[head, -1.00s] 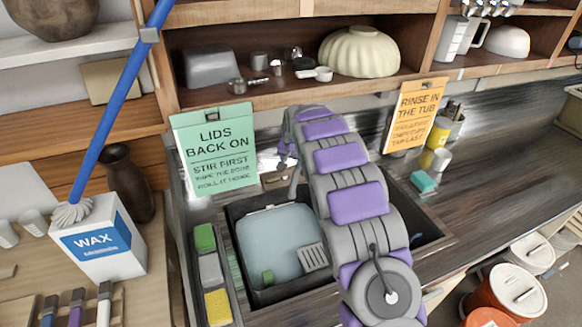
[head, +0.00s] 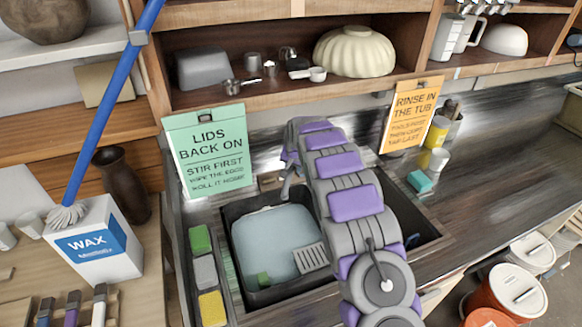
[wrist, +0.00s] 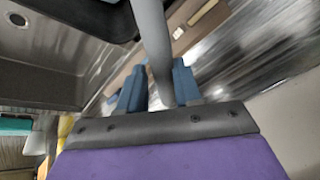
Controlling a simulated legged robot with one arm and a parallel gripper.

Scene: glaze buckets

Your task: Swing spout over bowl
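The grey spout (wrist: 153,45) crosses the top middle of the wrist view and runs between the two blue fingers of my gripper (wrist: 160,88). The fingers sit close on both sides of it with no clear gap. In the head view the spout (head: 287,183) shows as a short grey piece at the back of the dark sink, left of my arm. The sink's left bowl (head: 235,272) holds a pale blue tub of water (head: 270,240). Its right bowl (head: 424,232) is mostly hidden by my arm. My gripper in the head view is largely hidden behind my arm.
A green sign (head: 210,150) and an orange sign (head: 411,115) hang behind the sink. A shelf (head: 270,95) with bowls and scoops is above. Sponges (head: 209,270) line the left edge. A teal block (head: 419,181) and cups stand right. The counter further right is clear.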

